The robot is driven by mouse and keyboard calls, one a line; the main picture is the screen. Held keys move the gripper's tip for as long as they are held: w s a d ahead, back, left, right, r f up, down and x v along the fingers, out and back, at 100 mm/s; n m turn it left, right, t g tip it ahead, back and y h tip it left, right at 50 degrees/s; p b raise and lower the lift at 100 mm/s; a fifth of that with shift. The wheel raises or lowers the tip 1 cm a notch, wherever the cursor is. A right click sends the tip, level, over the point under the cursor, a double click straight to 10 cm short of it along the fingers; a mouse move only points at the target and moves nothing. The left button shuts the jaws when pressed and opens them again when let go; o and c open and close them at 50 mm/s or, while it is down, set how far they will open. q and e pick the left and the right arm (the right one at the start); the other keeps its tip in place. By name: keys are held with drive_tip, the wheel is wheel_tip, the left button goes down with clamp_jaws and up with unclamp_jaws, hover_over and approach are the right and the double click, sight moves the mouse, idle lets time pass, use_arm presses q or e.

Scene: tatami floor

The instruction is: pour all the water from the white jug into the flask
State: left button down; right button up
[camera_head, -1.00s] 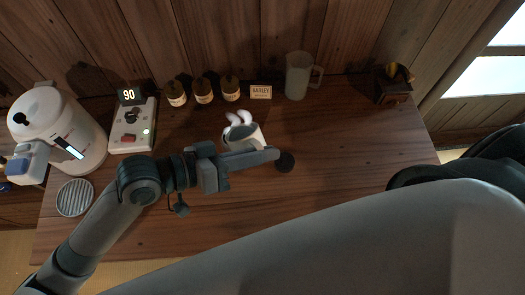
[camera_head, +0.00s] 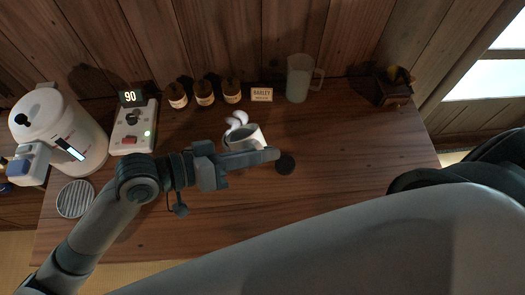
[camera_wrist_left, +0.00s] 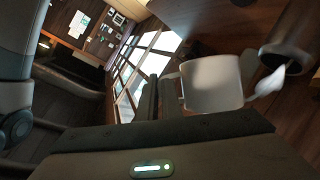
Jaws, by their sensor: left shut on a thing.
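In the left wrist view a pale rounded shape (camera_wrist_left: 212,82) stands in front of the gripper. A vessel with a light rim and dark mouth (camera_wrist_left: 288,55) is to its right. I cannot tell which thing is the flask. My right gripper is out of view.
A frosted mug (camera_head: 299,80) stands at the back, beside a BARLEY sign (camera_head: 261,94) and several brown jars (camera_head: 204,93). A white kettle (camera_head: 60,125) and a device reading 90 (camera_head: 133,127) are left. A dark disc (camera_head: 285,164) lies by the fingertips.

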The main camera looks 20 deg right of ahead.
sight(257, 144)
use_arm(q)
drive_tip(key=shift+w+a+r+n+g+h, duration=0.1)
drive_tip(key=shift+w+r+n+g+h, duration=0.25)
drive_tip(key=shift+r+n, duration=0.3)
drive_tip(key=shift+w+a+r+n+g+h, duration=0.2)
drive_tip(key=shift+w+r+n, duration=0.25)
drive_tip(key=shift+r, duration=0.3)
idle(2.9)
drive_tip(key=shift+w+a+r+n+g+h, duration=0.15)
drive_tip(key=shift+w+r+n+g+h, duration=0.15)
drive_tip(key=shift+w+r+n, duration=0.7)
idle(2.7)
